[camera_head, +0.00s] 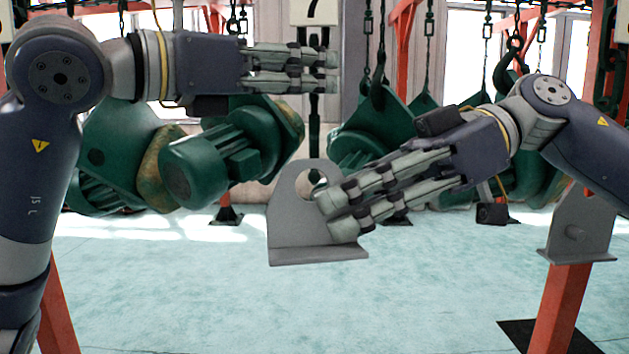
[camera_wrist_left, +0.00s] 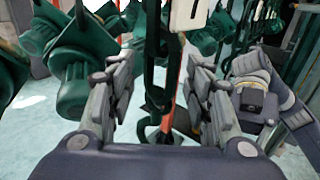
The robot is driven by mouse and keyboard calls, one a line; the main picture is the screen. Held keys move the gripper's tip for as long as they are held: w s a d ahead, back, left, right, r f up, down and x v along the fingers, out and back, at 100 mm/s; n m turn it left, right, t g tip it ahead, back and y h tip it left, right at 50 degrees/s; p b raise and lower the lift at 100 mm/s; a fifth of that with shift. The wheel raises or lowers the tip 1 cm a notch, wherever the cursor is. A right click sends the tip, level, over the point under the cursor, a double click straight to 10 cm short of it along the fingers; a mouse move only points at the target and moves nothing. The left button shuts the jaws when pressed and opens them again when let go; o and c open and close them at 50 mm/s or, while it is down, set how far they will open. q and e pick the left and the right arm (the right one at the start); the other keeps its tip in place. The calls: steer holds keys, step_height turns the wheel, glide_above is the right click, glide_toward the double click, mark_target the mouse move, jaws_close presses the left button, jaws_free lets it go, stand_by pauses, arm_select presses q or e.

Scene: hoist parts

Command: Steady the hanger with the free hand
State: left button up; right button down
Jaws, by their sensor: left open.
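A dark hanger (camera_head: 314,125) hangs upright below a white plate marked 7 (camera_head: 312,12). It also shows in the left wrist view (camera_wrist_left: 154,60), with a hook-like lower end. My left gripper (camera_head: 328,70) is open, its fingers level in front of the hanger in the head view. In the wrist view the hanger shows between the two fingers (camera_wrist_left: 158,80); I cannot tell whether they touch it. My right gripper (camera_head: 334,214) is lower, shut on a grey bracket (camera_head: 287,225) with a round hole and a flat foot. Its fingers hide the bracket's right part.
Green hoist bodies (camera_head: 200,170) hang on chains at left, behind my left arm, and more (camera_head: 370,135) hang behind my right gripper. A similar grey bracket (camera_head: 585,225) with a pin stands on a red post (camera_head: 560,310) at right.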

arm_select(q)
steer(key=shift+w+d, duration=0.35)
steer(key=shift+d, duration=0.1)
steer(key=shift+w+d, duration=0.25)
steer(key=shift+d, duration=0.1)
steer(key=shift+w+d, duration=0.1)
steer(key=c, duration=0.7)
